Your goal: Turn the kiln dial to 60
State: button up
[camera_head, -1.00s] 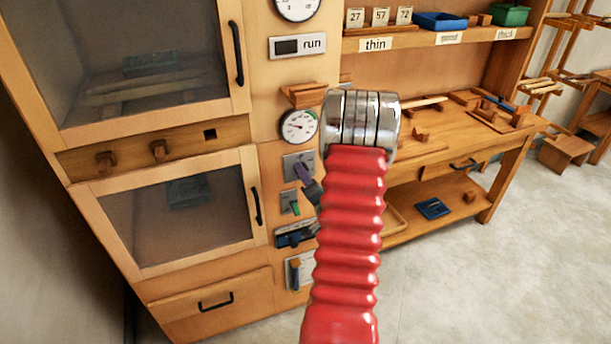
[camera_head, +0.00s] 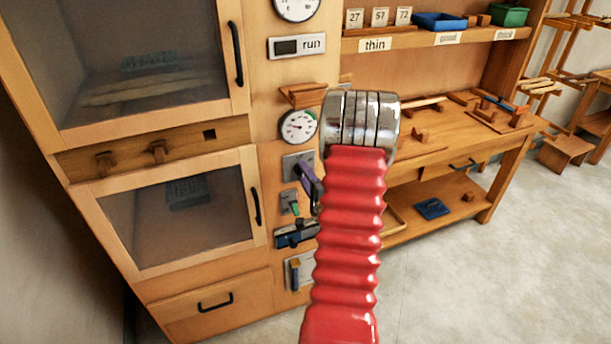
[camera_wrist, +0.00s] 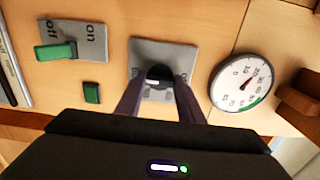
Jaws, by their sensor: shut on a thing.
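A small dark knob with a pale top (camera_wrist: 158,74) sits on a grey plate (camera_wrist: 146,50) on the kiln's front panel. My gripper (camera_wrist: 158,86) is shut on this knob, with a purple finger on either side of it. In the head view the grey plate (camera_head: 290,163) is partly hidden by my gripper (camera_head: 304,172). A round white gauge with a red needle and a green band (camera_head: 299,127) is just above the plate. The gauge also shows right of the knob in the wrist view (camera_wrist: 229,90); its numbers are too small to read surely.
A green lever switch (camera_wrist: 55,50) on an on/off plate is beside the knob plate. A small wooden ledge (camera_head: 303,93) juts out above the gauge. The kiln doors' black handles (camera_head: 237,52) stick out at left. A workbench (camera_head: 470,140) stands at right, with open floor before it.

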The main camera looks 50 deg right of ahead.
jog(key=shift+s+d+f, duration=0.1)
jog(key=shift+s+f, duration=0.05)
jog(key=shift+f, duration=0.1)
jog(key=o, duration=1.1)
jog(key=shift+r, duration=0.15)
jog(key=shift+c, duration=0.2)
jog(key=v, duration=1.3)
jog(key=shift+s+a, duration=0.25)
jog(key=shift+a, duration=0.05)
